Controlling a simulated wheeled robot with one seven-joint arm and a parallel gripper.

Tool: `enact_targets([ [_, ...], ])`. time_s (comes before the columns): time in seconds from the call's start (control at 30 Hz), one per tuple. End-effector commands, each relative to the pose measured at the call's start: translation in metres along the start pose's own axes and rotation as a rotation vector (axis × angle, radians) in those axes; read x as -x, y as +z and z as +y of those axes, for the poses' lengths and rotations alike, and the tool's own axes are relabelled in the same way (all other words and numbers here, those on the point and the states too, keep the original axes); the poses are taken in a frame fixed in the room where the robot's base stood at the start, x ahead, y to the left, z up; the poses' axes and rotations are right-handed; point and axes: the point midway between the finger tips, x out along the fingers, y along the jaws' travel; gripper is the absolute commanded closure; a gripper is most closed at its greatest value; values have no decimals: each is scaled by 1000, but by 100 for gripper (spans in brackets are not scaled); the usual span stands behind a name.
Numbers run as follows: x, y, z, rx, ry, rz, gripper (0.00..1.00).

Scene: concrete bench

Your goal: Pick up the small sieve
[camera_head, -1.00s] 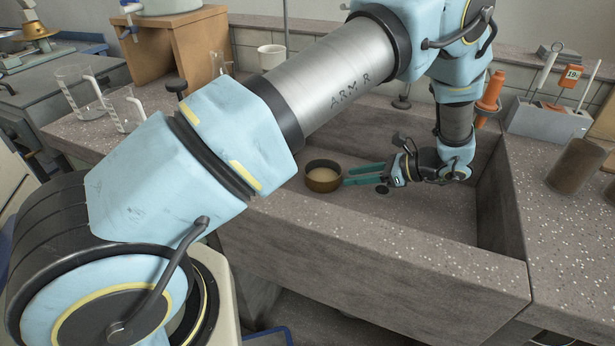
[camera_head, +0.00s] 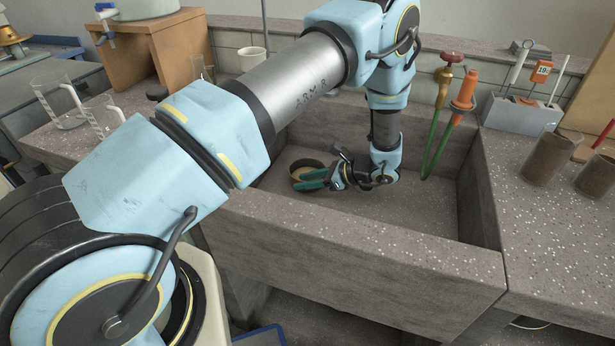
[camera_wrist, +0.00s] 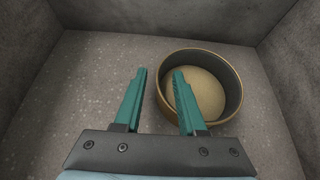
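The small sieve (camera_head: 308,166) is a round, shallow ring with a tan mesh and a brass-coloured rim. It sits on the floor of the concrete sink, partly hidden behind my gripper in the head view. It also shows in the wrist view (camera_wrist: 208,84), right of centre. My gripper (camera_head: 300,179) is low in the sink with its teal fingers spread apart. In the wrist view my gripper (camera_wrist: 158,72) has its right finger over the sieve's inside and its left finger outside, left of the near rim. Nothing is held. Whether the fingers touch the rim cannot be told.
The sink's walls (camera_head: 350,240) enclose the gripper and sieve on all sides. Glass beakers (camera_head: 66,105) stand at left.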

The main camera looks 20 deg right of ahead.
Motion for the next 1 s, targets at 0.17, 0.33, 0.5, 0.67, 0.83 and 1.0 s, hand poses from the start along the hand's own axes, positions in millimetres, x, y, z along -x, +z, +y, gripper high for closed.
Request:
enact_targets([
  [0.17, 0, 0, 0, 0, -1, 0, 66],
  [0.33, 1, 0, 0, 1, -1, 0, 85],
  [0.5, 1, 0, 0, 0, -1, 1, 100],
  [0.67, 1, 0, 0, 0, -1, 1, 100],
  [0.83, 1, -1, 0, 0, -1, 1, 100],
  [1.0, 1, -1, 0, -1, -1, 2, 100],
])
